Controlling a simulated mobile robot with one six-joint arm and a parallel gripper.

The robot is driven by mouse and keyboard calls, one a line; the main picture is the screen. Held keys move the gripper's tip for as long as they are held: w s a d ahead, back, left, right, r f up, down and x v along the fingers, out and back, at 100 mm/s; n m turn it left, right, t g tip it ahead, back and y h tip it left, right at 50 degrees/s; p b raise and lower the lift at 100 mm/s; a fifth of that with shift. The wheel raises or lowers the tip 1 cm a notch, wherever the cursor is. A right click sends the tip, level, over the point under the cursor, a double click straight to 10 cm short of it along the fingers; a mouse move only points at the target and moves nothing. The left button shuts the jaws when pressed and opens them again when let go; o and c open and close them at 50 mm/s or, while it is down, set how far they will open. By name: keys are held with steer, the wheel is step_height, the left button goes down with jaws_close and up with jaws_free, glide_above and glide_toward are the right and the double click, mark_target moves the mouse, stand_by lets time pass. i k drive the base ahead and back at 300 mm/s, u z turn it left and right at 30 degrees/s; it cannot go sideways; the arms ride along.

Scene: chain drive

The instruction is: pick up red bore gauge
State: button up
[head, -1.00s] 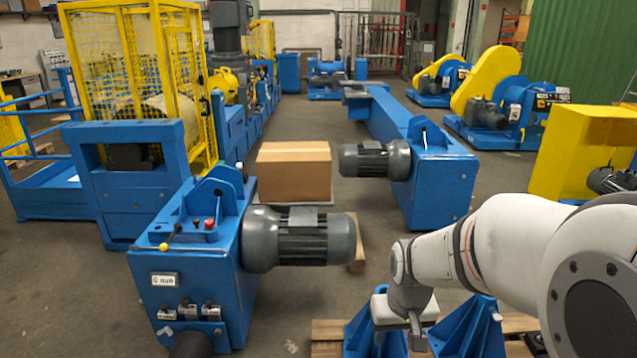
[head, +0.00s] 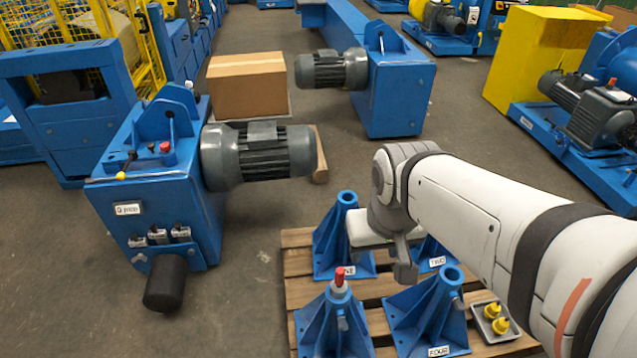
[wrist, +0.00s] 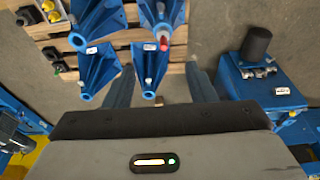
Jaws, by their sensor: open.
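The red bore gauge (head: 340,280) stands upright in the top of the front-left blue stand. Its red cap and a grey collar show above the stand; its lower part is hidden inside. In the wrist view the red bore gauge (wrist: 163,42) shows as a small red tip at the top centre. My gripper (head: 385,252) is over the back stands, behind and to the right of the gauge, apart from it. In the wrist view my gripper (wrist: 161,88) has its two fingers spread wide with nothing held between them.
Several blue stands, including the one labelled FOUR (head: 430,310), crowd the wooden pallet (head: 385,290). A grey tray (head: 482,309) with yellow-topped pieces lies at its right. A blue machine with a grey motor (head: 258,155) stands left; a cardboard box (head: 248,88) is behind.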

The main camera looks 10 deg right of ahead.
mark_target(338, 285)
steer(key=u, duration=0.05)
steer(key=k, duration=0.5)
steer(key=z, duration=1.15)
steer(key=k, duration=0.8)
steer(key=u, duration=1.5)
steer(key=i, duration=1)
steer(key=u, duration=0.05)
